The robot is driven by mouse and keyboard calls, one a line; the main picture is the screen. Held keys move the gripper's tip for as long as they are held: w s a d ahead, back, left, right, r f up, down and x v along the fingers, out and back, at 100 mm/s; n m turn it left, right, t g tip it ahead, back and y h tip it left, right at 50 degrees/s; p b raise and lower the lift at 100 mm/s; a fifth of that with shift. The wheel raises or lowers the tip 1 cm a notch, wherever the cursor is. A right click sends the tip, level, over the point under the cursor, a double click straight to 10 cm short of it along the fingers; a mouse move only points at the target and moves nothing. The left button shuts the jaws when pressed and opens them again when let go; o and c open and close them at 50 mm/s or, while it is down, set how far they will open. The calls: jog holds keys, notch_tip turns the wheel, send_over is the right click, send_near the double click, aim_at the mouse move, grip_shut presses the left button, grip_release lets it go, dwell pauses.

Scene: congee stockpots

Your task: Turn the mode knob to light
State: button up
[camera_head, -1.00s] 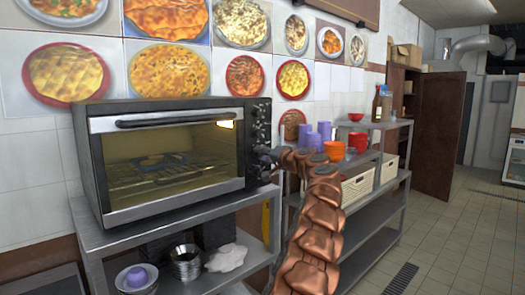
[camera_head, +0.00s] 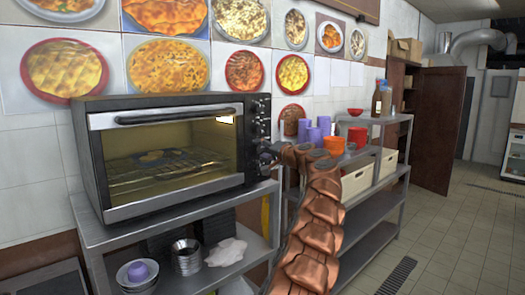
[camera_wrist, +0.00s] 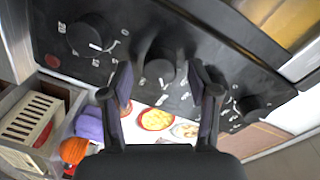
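The black oven (camera_head: 82,150) stands on a metal shelf, with its door shut and a light glowing inside. Its knobs run down the panel on its right side (camera_head: 254,118). My gripper (camera_head: 268,155) is at the lower part of this panel, small and partly hidden by my arm. In the wrist view, my gripper (camera_wrist: 160,78) is open, with one finger on each side of the middle knob (camera_wrist: 160,66). Contact with the knob cannot be told. Another knob (camera_wrist: 90,33) is at upper left and one (camera_wrist: 254,104) at right. The markings are too small to read, so which is the mode knob is unclear.
A metal shelf (camera_head: 372,222) to the right holds purple cups (camera_head: 314,135), an orange container (camera_head: 334,145) and white bins (camera_head: 357,182). Bowls (camera_head: 186,256) sit below the oven. The tiled floor (camera_head: 450,240) at right is clear.

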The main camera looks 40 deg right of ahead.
jog(key=shift+s, duration=0.15)
jog(key=s, duration=1.1)
jog(key=shift+s+a+r, duration=0.2)
jog(key=shift+s+a, duration=0.15)
dwell(0.3)
dwell(0.4)
